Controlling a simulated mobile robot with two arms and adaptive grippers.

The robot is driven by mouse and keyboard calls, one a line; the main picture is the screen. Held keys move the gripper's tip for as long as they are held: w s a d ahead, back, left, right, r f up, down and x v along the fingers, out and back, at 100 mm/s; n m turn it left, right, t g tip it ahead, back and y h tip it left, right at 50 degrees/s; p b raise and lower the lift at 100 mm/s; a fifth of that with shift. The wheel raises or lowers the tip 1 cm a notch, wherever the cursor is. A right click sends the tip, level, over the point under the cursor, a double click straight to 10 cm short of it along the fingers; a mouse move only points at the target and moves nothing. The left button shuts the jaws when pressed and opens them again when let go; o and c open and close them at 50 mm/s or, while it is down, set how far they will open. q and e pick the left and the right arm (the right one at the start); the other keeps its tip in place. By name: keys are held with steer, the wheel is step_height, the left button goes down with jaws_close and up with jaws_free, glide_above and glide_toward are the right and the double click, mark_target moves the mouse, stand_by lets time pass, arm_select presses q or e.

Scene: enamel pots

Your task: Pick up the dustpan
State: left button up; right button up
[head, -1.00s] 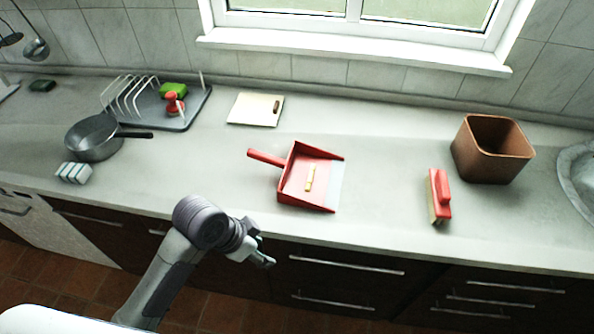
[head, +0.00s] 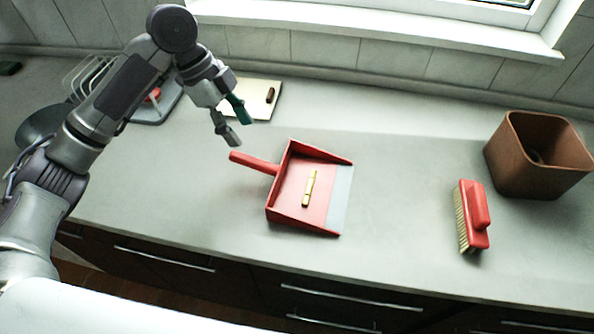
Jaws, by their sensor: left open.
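The red dustpan (head: 290,190) lies on the grey counter in the middle of the head view. Its handle (head: 254,162) points left, and its pale front lip faces right. A small yellowish piece (head: 309,188) lies in the pan. My left gripper (head: 236,124) is open and empty. It appears above the counter, up and left of the handle's end, apart from it. My right gripper is not in view.
A red brush (head: 474,216) and a brown square bin (head: 536,160) stand to the right. A cutting board (head: 262,98) lies behind my gripper. My left arm partly hides a dish rack and a pan (head: 40,125). Counter around the dustpan is clear.

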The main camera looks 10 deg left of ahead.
mark_target(265, 164)
arm_select(q)
steer(key=x, duration=0.4)
steer(key=p+x, duration=0.1)
steer(key=x, duration=0.2)
steer(key=shift+s+d, duration=0.2)
steer(key=shift+s, duration=0.2)
steer(key=shift+w+d+f, duration=0.1)
steer(key=shift+f, duration=0.2)
steer(key=shift+d+f, duration=0.3)
steer(key=shift+f, duration=0.2)
steer(key=x, duration=0.2)
steer(key=p+x, duration=0.1)
steer(key=shift+w+d+f, duration=0.15)
steer(key=shift+w+f, duration=0.1)
steer(key=shift+d+f, duration=0.1)
steer(key=shift+f, duration=0.2)
steer(key=shift+c, duration=0.2)
jaws_close()
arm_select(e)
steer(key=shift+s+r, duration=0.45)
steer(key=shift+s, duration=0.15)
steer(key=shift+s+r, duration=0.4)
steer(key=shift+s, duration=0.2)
